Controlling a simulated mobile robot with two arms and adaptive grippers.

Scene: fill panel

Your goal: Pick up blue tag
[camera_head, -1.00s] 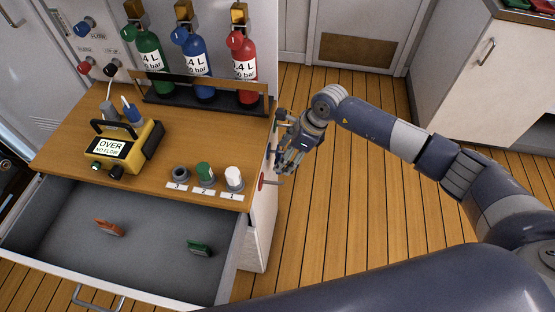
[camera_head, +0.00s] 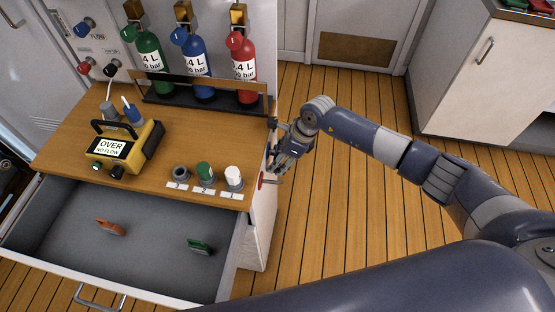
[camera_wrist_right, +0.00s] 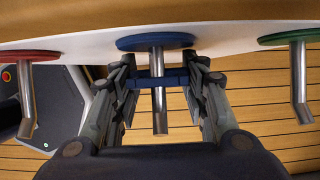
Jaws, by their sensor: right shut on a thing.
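The blue tag (camera_wrist_right: 174,78) shows in the right wrist view as a narrow blue band between the fingers of my right gripper (camera_wrist_right: 158,80), which is shut on it. The tag lies at a metal hook (camera_wrist_right: 158,110) below a blue disc (camera_wrist_right: 155,41) on the white panel. I cannot tell whether it is still around the hook. In the head view my right gripper (camera_head: 279,160) is at the right side of the wooden-topped cabinet, and the tag cannot be made out there. My left gripper is not in view.
A hook with a red disc (camera_wrist_right: 29,56) and one with a green disc (camera_wrist_right: 289,37) flank the blue one. The open drawer (camera_head: 130,265) holds an orange tag (camera_head: 110,227) and a green tag (camera_head: 199,247). Wooden floor (camera_head: 350,220) lies clear right of the cabinet.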

